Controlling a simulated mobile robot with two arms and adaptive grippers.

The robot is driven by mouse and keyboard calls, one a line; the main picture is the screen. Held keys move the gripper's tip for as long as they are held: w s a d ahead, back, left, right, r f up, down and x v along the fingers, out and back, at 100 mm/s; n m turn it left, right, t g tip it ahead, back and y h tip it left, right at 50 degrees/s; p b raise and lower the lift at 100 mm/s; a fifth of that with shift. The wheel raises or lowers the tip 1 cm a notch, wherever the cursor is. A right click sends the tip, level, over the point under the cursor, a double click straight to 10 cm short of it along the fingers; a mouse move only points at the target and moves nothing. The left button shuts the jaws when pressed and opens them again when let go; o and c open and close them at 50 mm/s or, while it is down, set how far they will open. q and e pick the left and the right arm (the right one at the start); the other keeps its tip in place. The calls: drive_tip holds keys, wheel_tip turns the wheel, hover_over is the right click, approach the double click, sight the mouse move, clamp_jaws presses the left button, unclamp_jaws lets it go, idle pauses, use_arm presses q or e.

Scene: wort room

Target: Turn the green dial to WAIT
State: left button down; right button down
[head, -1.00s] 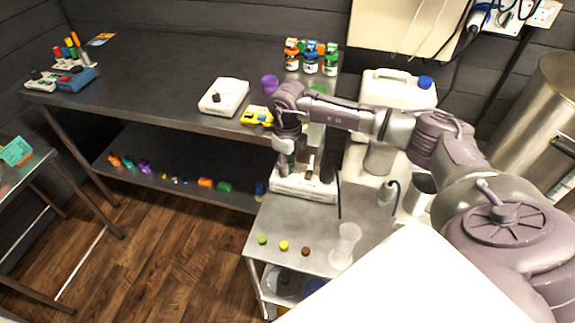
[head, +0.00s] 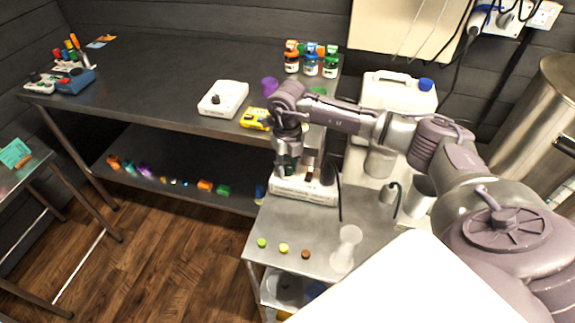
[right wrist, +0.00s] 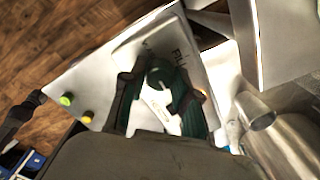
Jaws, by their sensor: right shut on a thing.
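The white control box (head: 292,190) sits on the steel cart, below my right gripper (head: 290,172). In the right wrist view its white panel (right wrist: 135,52) carries printed lettering, part of it reading like "FILL"; the other words are covered or too small to read. The green dial (right wrist: 160,73) shows there between the two dark green fingers of my right gripper (right wrist: 158,88), which is shut on it. A pale mark shows on the dial; I cannot tell which word it points at. In the head view the gripper hides the dial. My left gripper is out of view.
A second white box with a black knob (head: 223,98) and a yellow device (head: 256,119) are on the long bench. Green, yellow and brown caps (head: 283,248) lie on the cart near a clear flask (head: 346,250). A white jerrycan (head: 397,95) stands behind my arm.

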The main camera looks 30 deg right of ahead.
sight(288, 167)
idle(0.3)
drive_tip(key=c, duration=0.9)
unclamp_jaws()
drive_tip(key=shift+o, duration=0.2)
drive_tip(key=shift+r, duration=0.1)
wheel_tip(288, 167, up, 12)
